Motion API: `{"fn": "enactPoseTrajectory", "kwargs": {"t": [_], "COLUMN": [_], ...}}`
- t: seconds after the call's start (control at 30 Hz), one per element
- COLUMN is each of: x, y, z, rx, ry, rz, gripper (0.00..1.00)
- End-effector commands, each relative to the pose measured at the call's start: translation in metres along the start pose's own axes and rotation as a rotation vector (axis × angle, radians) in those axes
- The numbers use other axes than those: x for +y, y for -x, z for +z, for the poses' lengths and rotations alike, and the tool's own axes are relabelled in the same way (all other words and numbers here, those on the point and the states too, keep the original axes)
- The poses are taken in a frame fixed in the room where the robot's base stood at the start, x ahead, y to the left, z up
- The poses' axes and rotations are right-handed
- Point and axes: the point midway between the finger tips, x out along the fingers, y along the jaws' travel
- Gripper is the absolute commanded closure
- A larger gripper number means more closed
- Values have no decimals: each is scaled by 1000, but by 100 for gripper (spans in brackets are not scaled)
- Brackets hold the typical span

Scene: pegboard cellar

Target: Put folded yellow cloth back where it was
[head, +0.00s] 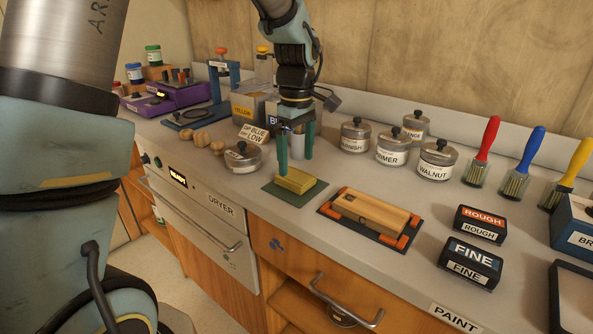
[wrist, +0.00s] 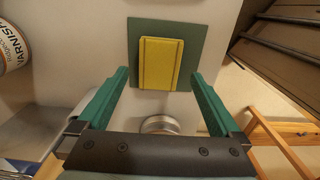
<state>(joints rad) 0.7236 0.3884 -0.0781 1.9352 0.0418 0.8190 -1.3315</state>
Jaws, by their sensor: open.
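The folded yellow cloth (head: 295,181) lies flat on a dark green square mat (head: 312,193) near the counter's front edge. In the wrist view the cloth (wrist: 160,64) sits near the middle of the mat (wrist: 196,38), ahead of the fingertips. My gripper (head: 296,158) is open just above and behind the cloth, with its green fingers pointing down. In the wrist view the two fingers of my gripper (wrist: 159,78) are spread wider than the cloth, with nothing between them that they touch.
A wooden block in a tray with orange corners (head: 332,212) stands right of the mat. Labelled jars (head: 354,135) stand behind, and a low jar (head: 243,158) is close on the left. ROUGH (head: 480,224) and FINE (head: 470,262) blocks are farther right. A dryer (head: 205,215) is below.

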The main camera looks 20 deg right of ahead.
Motion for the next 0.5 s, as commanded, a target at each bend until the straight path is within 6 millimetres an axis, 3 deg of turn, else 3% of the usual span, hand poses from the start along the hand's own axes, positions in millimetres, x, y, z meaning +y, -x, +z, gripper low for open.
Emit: {"fn": "enactPoseTrajectory", "kwargs": {"t": [0.2,0.5], "x": [1,0], "y": [47,78], "z": [0,0], "rx": [1,0], "ry": [0,-1], "rz": [5,1], "gripper": [0,0]}}
